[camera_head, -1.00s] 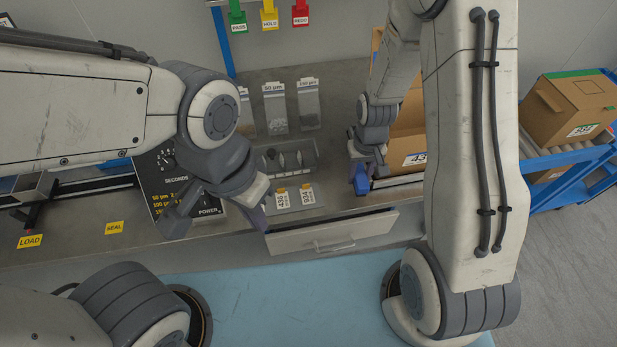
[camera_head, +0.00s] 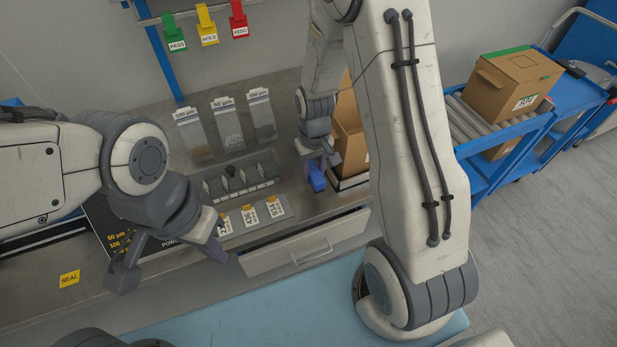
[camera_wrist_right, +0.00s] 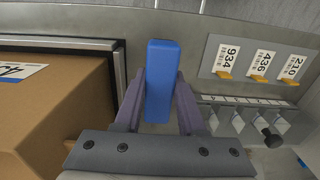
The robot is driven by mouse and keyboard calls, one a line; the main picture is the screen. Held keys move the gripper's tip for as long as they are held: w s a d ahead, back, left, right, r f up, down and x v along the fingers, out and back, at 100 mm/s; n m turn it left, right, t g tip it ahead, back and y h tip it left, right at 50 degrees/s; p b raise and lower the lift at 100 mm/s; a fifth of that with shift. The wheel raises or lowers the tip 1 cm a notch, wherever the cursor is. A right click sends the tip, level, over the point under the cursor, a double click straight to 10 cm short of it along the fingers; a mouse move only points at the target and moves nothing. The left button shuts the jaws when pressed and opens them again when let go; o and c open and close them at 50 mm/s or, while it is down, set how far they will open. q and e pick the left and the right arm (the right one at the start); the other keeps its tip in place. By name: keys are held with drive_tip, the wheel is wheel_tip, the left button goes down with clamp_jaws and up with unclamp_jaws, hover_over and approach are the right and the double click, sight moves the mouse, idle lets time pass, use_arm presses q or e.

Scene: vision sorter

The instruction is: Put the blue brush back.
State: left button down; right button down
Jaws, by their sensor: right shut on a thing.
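The blue brush (camera_head: 317,178) shows as a blue block above the bench. It also stands out clearly in the right wrist view (camera_wrist_right: 158,75). My right gripper (camera_head: 316,163) is shut on it, with one finger on each side. Any bristles are hidden. In the right wrist view, the brush is between a cardboard box and the row of tags. My left gripper (camera_head: 168,262) is open and empty over the bench's front left, with its fingers wide apart.
A drawer (camera_head: 270,261) stands open at the bench front. A rack with small grey pieces (camera_head: 240,180) and numbered tags (camera_head: 250,215) lie left of the brush. A cardboard box (camera_head: 350,135) stands right of it. Sample bags (camera_head: 227,125) lie behind.

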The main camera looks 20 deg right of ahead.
sight(308, 187)
drive_tip(key=shift+w+a+f, duration=0.1)
drive_tip(key=shift+w+f, duration=0.25)
drive_tip(key=shift+w, duration=0.2)
drive_tip(key=shift+w+a+f, duration=0.1)
drive_tip(key=shift+w+f, duration=0.2)
drive_tip(key=shift+w, duration=0.2)
drive_tip(key=shift+w+f, duration=0.1)
drive_tip(key=shift+f, duration=2)
drive_tip(key=shift+f, duration=0.15)
drive_tip(key=c, duration=0.5)
unclamp_jaws()
